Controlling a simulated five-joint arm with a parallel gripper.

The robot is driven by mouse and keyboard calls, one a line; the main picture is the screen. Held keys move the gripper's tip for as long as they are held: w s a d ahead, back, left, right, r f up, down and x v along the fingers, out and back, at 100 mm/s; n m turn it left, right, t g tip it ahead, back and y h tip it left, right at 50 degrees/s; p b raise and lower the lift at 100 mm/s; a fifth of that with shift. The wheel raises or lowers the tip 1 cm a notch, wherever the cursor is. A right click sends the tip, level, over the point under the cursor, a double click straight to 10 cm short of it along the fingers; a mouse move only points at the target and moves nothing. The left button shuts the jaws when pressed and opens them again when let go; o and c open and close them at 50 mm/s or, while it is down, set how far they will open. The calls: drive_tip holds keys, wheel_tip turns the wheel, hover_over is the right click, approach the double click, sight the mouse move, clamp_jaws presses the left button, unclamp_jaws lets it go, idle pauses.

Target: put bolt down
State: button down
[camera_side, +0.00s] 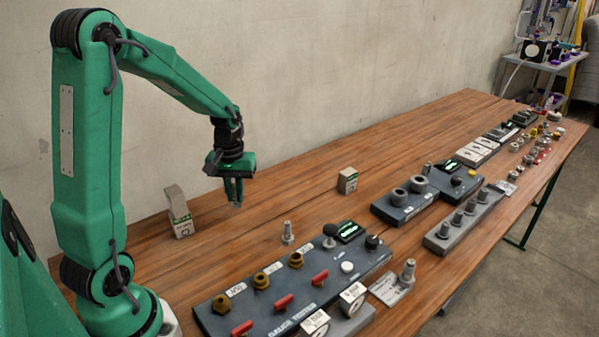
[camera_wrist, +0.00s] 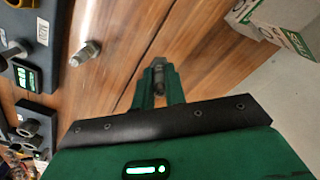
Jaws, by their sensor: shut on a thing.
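My gripper (camera_side: 234,192) hangs above the wooden table, pointing down, between the wall and the gauge panel. In the wrist view its green fingers (camera_wrist: 160,84) are shut on a grey bolt (camera_wrist: 158,72), held in the air above bare wood. In the side view only a small grey end shows below the fingers. Another grey bolt (camera_side: 287,232) stands upright on the table behind the panel; it also shows in the wrist view (camera_wrist: 87,52). One more bolt (camera_side: 408,270) stands on a white card at the front. Several bolts (camera_side: 470,207) stand in a grey rack.
A dark gauge panel (camera_side: 212,309) with brass fittings and red levers lies in front. A second dark panel (camera_side: 385,212) with two rings lies farther right. Small boxes stand at the left (camera_side: 179,212) and middle (camera_side: 347,180). Bare table (camera_side: 310,195) lies between them.

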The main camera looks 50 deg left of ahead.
drive_tip(key=a+f, duration=0.1)
drive_tip(key=a, duration=0.1)
drive_tip(key=a+f, duration=0.1)
drive_tip(key=a, duration=0.1)
drive_tip(key=a+f, duration=0.2)
drive_tip(key=shift+s+a, duration=0.2)
drive_tip(key=shift+a, duration=0.1)
drive_tip(key=shift+f, duration=2)
drive_tip(key=shift+f, duration=0.1)
drive_tip(key=c, duration=1.5)
unclamp_jaws()
drive_tip(key=shift+o, duration=0.2)
wheel_tip(320, 180, up, 12)
drive_tip(key=shift+d+r, duration=0.1)
drive_tip(key=shift+r, duration=0.1)
